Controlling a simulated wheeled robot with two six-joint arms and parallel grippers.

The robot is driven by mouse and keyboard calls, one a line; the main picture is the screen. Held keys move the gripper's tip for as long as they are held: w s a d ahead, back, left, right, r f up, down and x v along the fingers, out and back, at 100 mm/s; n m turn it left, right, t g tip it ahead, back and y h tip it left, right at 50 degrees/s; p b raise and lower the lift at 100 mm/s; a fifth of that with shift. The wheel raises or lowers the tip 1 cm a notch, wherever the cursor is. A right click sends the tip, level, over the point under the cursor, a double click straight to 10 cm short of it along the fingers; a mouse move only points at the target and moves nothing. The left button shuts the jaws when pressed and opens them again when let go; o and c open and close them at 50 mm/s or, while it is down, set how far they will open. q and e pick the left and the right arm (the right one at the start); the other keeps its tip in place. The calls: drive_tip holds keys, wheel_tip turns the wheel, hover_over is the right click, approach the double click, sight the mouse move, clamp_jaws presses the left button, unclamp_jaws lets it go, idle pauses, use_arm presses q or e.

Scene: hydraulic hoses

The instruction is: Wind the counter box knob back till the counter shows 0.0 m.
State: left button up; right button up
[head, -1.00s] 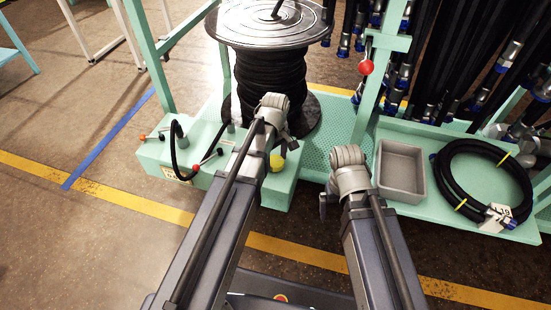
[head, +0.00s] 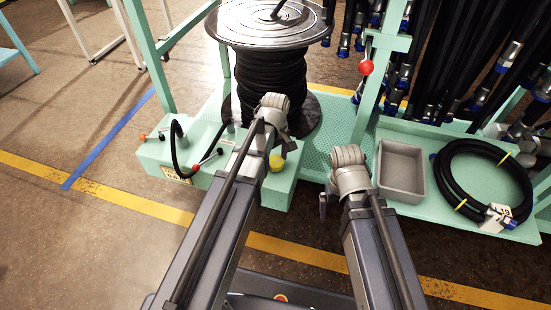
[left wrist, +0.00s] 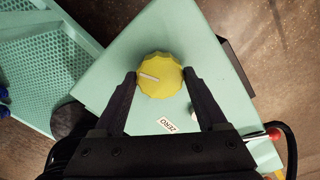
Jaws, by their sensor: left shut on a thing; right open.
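The yellow knob (head: 276,163) stands on the pale green counter box (head: 225,187), partly hidden by my left arm in the head view. My left gripper (head: 277,150) is shut on the knob. In the left wrist view its dark fingers (left wrist: 160,77) press on opposite sides of the scalloped knob (left wrist: 158,88), whose white pointer line lies nearly level. A ZERO label (left wrist: 167,125) is on the box beside the knob. A small label or window (head: 178,175) on the box front is too small to read. My right gripper (head: 325,204) is open and empty.
A black hose reel (head: 270,85) stands behind the box. A short black hose (head: 178,150) and a red-tipped lever (head: 200,164) are on the box's left part. A grey bin (head: 401,168) and a coiled hose (head: 442,175) lie on the right shelf.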

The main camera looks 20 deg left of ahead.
sight(275, 161)
use_arm(q)
drive_tip(key=shift+m, duration=2.2)
idle(2.9)
drive_tip(key=o, duration=1.3)
drive_tip(key=shift+r, duration=0.1)
wheel_tip(275, 161, up, 8)
drive_tip(key=p, duration=0.8)
drive_tip(key=shift+f, duration=0.2)
